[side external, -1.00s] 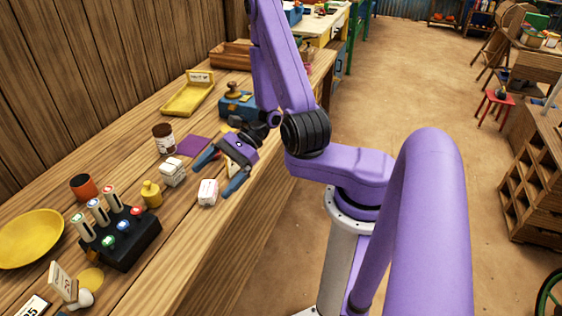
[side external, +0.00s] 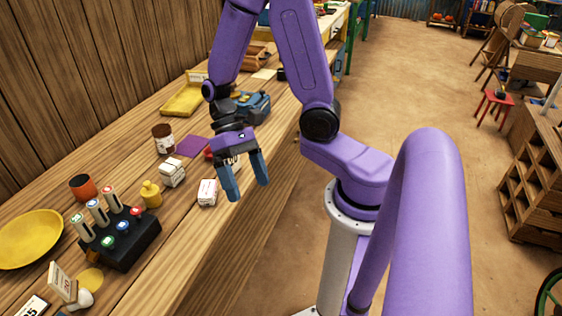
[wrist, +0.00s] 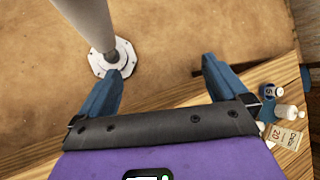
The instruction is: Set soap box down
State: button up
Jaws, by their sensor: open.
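Two small white boxes with print stand on the wooden counter in the side view: one (side external: 207,192) near the front edge, the other (side external: 172,173) farther back to its left. I cannot tell from the print which is the soap box. My gripper (side external: 247,188) is open and empty, pointing down just right of the front box, by the counter's edge. A gap shows between it and that box. In the wrist view the open fingers (wrist: 166,60) have only floor and the counter edge between and beyond them, with no box there.
A black rack (side external: 122,242) with coloured-top pegs, a yellow bottle (side external: 151,194), a brown jar (side external: 163,139) and a purple mat (side external: 194,146) stand or lie on the counter. A blue scale-like device (side external: 250,106) is behind my gripper. In the wrist view, a "20" card (wrist: 285,136) is at right.

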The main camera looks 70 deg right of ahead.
jog(key=s+r+n+t+h, duration=0.4)
jog(key=s+r+n+t, duration=0.2)
jog(key=n, duration=0.7)
jog(key=shift+s+d+r+n+h, duration=0.3)
jog(key=shift+s+n, duration=0.1)
jog(key=shift+s, duration=0.3)
